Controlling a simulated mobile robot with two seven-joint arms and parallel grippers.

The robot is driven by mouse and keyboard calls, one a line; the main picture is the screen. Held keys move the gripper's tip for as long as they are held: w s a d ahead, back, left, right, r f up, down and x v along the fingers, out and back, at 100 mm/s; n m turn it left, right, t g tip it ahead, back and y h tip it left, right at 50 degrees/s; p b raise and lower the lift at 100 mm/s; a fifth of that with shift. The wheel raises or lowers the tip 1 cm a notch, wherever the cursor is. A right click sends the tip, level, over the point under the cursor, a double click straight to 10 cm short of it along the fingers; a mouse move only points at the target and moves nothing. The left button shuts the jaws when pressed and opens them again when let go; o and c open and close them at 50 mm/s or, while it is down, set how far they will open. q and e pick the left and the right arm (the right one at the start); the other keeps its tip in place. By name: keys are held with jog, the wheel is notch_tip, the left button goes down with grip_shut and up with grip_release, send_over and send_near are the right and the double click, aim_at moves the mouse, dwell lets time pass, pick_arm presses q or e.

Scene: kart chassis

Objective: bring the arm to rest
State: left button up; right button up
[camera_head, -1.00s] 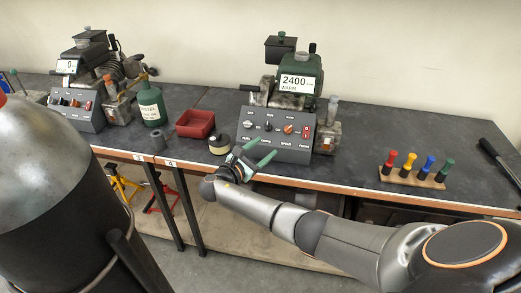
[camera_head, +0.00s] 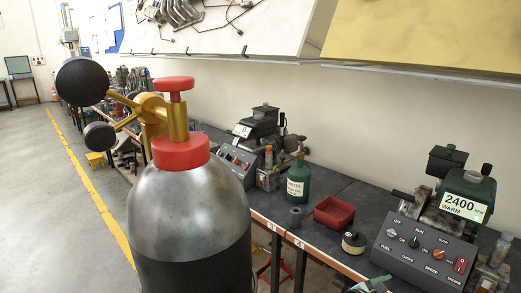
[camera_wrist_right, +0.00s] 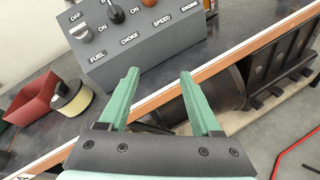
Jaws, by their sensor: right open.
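My right gripper (camera_wrist_right: 158,90) is open and empty, its two green fingers apart in the right wrist view. It is near the front edge of the bench (camera_wrist_right: 225,62), below the grey control panel (camera_wrist_right: 135,40), with nothing between the fingertips. In the head view only the green tips of my right gripper (camera_head: 372,284) show at the bottom edge; the rest of the right arm is out of frame. My left gripper is not in view.
A gas cylinder (camera_head: 188,215) with a red valve and gauges stands large in the foreground. On the bench are a small engine reading 2400 WARM (camera_head: 465,200), a red bin (camera_head: 334,212), a round tin (camera_head: 354,242), a green bottle (camera_head: 298,185) and another engine (camera_head: 262,128).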

jog(key=s+a+f+m+y+p, duration=0.2)
jog(key=s+a+f+m+y, duration=0.3)
jog(key=s+a+f+y, duration=0.85)
jog(key=s+a+r+m+t+y, duration=0.1)
jog(key=s+a+r+m, duration=0.1)
jog(key=s+a+m, duration=0.2)
jog(key=s+a+r+m+t+y+p, duration=0.1)
jog(key=s+a+m, duration=0.3)
jog(key=s, duration=0.5)
jog(key=m+t, duration=0.1)
jog(key=m, duration=0.1)
jog(key=shift+s+r+m+t, duration=0.3)
jog(key=shift+s+r, duration=0.1)
jog(key=shift+y, duration=0.25)
dwell(2.1)
